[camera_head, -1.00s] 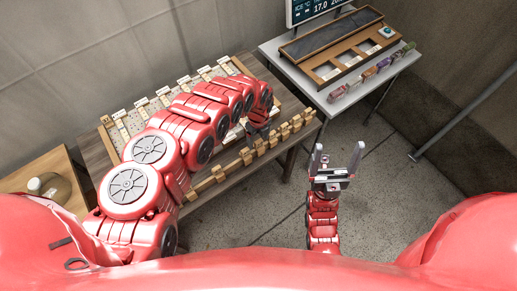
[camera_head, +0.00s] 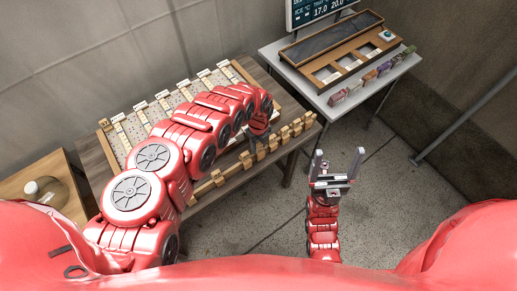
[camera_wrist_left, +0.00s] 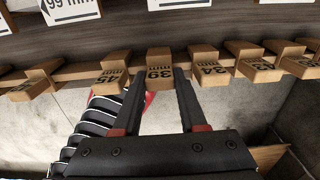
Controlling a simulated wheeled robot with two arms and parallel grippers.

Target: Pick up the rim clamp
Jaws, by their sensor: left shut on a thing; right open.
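A row of small wooden clamp blocks runs along a rail at the front edge of the wooden table. My left gripper (camera_head: 259,138) is at this row, its fingers partly hidden by my arm in the head view. In the left wrist view my left gripper (camera_wrist_left: 159,76) has its two dark fingers on either side of one wooden clamp (camera_wrist_left: 160,57), whose label seems to read 39. It is shut on this clamp, which still lines up with the row. My right gripper (camera_head: 338,160) is open and empty above the floor, right of the table.
Neighbouring clamps, one at left (camera_wrist_left: 111,72) and one at right (camera_wrist_left: 207,68), are close beside the fingers. A pegboard (camera_head: 135,128) with labelled strips lies on the table. A grey table (camera_head: 330,108) with a wooden tray and several small coloured items stands at the back right.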

